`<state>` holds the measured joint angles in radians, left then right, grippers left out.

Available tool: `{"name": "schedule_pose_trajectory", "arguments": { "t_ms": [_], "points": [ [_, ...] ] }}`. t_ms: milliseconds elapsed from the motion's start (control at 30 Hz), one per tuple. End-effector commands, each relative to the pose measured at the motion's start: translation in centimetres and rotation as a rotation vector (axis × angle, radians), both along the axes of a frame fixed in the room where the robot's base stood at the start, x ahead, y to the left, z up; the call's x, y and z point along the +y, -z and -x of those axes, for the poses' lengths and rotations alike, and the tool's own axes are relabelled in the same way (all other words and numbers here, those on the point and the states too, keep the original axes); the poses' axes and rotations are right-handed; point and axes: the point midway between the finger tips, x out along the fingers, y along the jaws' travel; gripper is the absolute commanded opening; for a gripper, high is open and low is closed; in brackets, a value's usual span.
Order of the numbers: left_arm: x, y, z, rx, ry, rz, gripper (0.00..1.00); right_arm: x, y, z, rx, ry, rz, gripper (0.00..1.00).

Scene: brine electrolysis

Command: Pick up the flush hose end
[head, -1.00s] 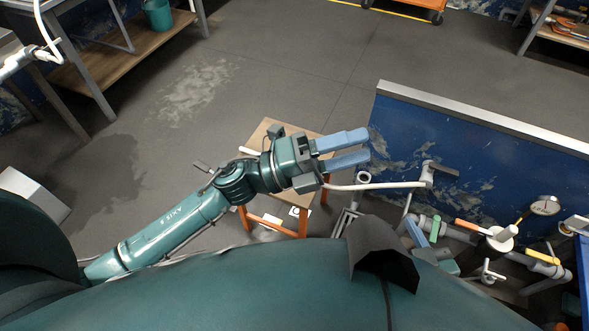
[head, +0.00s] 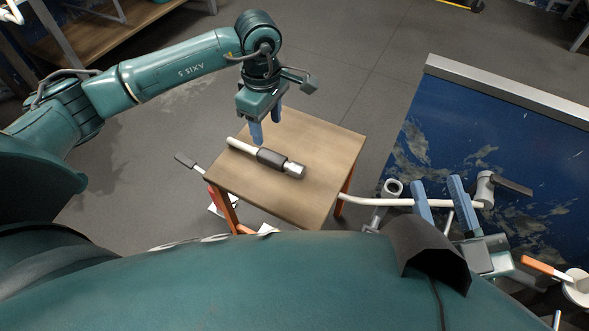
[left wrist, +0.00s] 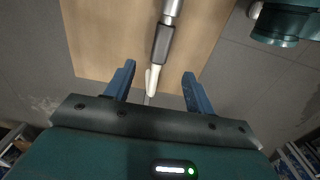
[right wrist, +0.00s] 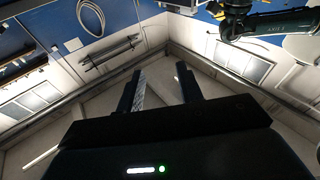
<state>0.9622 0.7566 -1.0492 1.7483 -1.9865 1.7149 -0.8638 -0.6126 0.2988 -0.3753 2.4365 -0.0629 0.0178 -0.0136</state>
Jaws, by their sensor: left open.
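The flush hose end (head: 265,157) lies on a small wooden table (head: 325,140). It has a white hose part, a black grip and a silver tip. My left gripper (head: 265,128) is open and points down, above the white end of it. In the left wrist view the white hose part (left wrist: 152,78) shows between the open fingers of my left gripper (left wrist: 159,70), with no visible grip on it; the black grip lies beyond. My right gripper (head: 438,180) is open at the right; its fingers show empty in the right wrist view (right wrist: 160,70).
A white pipe or hose (head: 375,201) runs from the table's right side to a grey valve fitting (head: 486,188). A blue scuffed panel (head: 510,130) with a metal top edge stands at right. The floor behind the table is clear.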

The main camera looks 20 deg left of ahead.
Motion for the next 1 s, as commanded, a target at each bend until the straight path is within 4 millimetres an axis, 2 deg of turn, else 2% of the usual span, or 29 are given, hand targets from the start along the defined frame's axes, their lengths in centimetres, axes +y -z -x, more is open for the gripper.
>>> {"name": "schedule_pose_trajectory", "arguments": {
  "t_ms": [33,100,333,500,600,900,1000],
  "points": [
    [0.0,1.6,0.1,0.004,-0.001,0.0,0.55,0.1,0.4,0.0,-0.002,-0.005,-0.01,0.36],
    [0.0,2.9,0.1,0.003,-0.001,0.002,0.55,0.2,0.4,0.0,-0.002,-0.011,-0.023,0.36],
    [0.0,5.2,0.1,0.001,0.001,0.003,0.55,0.2,0.1,-0.1,-0.029,-0.022,-0.036,0.36],
    [0.3,8.0,0.3,0.004,-0.001,0.004,0.55,0.0,-1.9,-0.9,-0.182,-0.027,-0.023,0.36],
    [0.2,8.9,0.2,0.001,-0.001,0.004,0.55,-0.1,-2.7,-1.0,-0.232,-0.029,-0.017,0.36],
    [0.2,9.2,0.2,-0.001,0.0,0.003,0.55,-0.1,-3.2,-1.1,-0.258,-0.029,-0.013,0.36],
    [0.2,9.2,0.2,-0.001,0.0,0.003,0.47,-0.1,-3.2,-1.1,-0.257,-0.029,-0.013,0.36]
  ]
}}
